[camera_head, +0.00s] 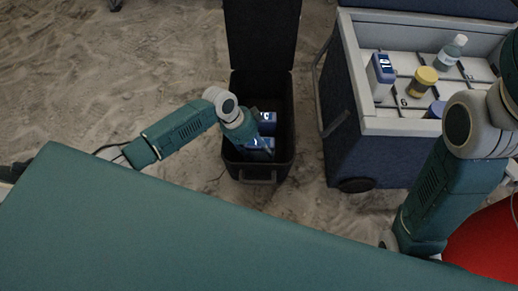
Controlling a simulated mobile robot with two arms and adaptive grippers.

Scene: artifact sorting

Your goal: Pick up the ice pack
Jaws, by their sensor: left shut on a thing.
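Two blue ice packs with white labels are in the dark open box (282,165) on the ground. The upper ice pack (267,117) lies towards the back of the box. The nearer ice pack (262,146) is at my left gripper (256,147). My left gripper reaches down into the box from the left and is shut on this nearer pack. The fingertips are small and partly hidden by my arm. My right arm shows at the right, but its gripper is outside the picture.
The box lid (262,35) stands open at the back. A blue wheeled cooler (345,120) stands to the right. Its light divided tray holds a blue-white carton (381,75), a yellow-lidded jar (422,82) and a clear bottle (451,52). Sandy ground left of the box is clear.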

